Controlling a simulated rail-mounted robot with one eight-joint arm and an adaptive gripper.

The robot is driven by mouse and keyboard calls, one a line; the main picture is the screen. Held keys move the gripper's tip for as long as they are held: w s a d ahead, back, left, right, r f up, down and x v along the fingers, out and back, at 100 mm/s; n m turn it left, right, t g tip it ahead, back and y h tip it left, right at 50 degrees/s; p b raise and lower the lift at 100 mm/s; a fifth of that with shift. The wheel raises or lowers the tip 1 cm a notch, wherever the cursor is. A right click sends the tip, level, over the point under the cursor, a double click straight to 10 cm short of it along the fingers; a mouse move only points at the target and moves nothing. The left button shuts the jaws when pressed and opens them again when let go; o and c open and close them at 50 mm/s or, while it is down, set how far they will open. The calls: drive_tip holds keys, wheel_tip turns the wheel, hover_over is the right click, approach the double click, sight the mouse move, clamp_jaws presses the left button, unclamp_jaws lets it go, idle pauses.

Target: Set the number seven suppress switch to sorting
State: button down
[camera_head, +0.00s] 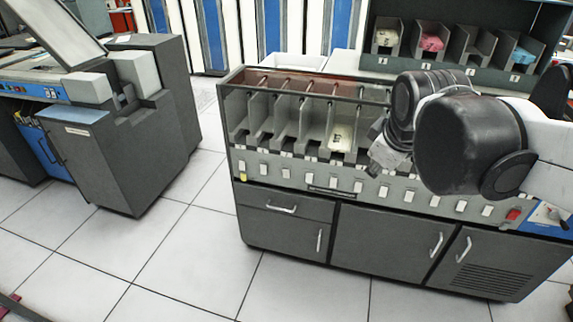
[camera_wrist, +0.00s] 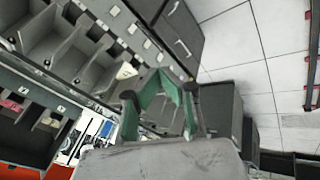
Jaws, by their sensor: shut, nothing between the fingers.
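The card sorter (camera_head: 285,185) has a front panel strip with a row of small white suppress switches (camera_head: 334,183) below its card pockets. The leftmost switch (camera_head: 243,170) has a yellow lower part. Labels are too small to read, so I cannot tell which switch is number seven or how it is set. My gripper (camera_head: 385,158) is above the panel, right of the middle, in front of the pockets. In the wrist view my gripper (camera_wrist: 160,74) is shut and empty, its green-padded fingers converging close to the panel (camera_wrist: 130,28). Contact with a switch cannot be told.
A red button (camera_head: 513,214) sits at the panel's right end. A card rack (camera_head: 455,55) stands behind the sorter. Another machine (camera_head: 120,125) stands on the left, with clear tiled floor (camera_head: 180,255) between. One pocket holds cards (camera_head: 341,134).

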sight(285, 173)
drive_tip(key=w+a+f+n+g+b, duration=0.1)
drive_tip(key=w+a+f+n, duration=0.4)
drive_tip(key=w, duration=0.4)
drive_tip(key=w+a+f+n+b, duration=0.1)
drive_tip(key=w+a+f+n, duration=0.1)
drive_tip(key=w+a+n, duration=0.45)
drive_tip(key=w+a+f+n, duration=0.5)
drive_tip(key=w+f+n, duration=0.1)
drive_tip(key=f, duration=0.3)
drive_tip(key=w+a+f+n+g+h+b, duration=0.1)
drive_tip(key=w+a+f+n, duration=0.5)
drive_tip(key=w+f, duration=0.2)
drive_tip(key=shift+f+b, duration=0.3)
drive_tip(key=shift+f, duration=0.15)
drive_tip(key=shift+w, duration=0.1)
drive_tip(key=w+f+b, duration=0.1)
drive_tip(key=w+f, duration=0.1)
drive_tip(key=f, duration=0.1)
drive_tip(key=w+d+f+b, duration=0.1)
drive_tip(key=w+f, duration=0.1)
drive_tip(key=f, duration=0.1)
drive_tip(key=w+f+b, duration=0.1)
drive_tip(key=w+f, duration=0.1)
drive_tip(key=f, duration=0.1)
drive_tip(key=shift+w+d, duration=0.15)
drive_tip(key=shift+d, duration=0.2)
drive_tip(key=shift+w+d+r, duration=0.1)
drive_tip(key=shift+w, duration=0.45)
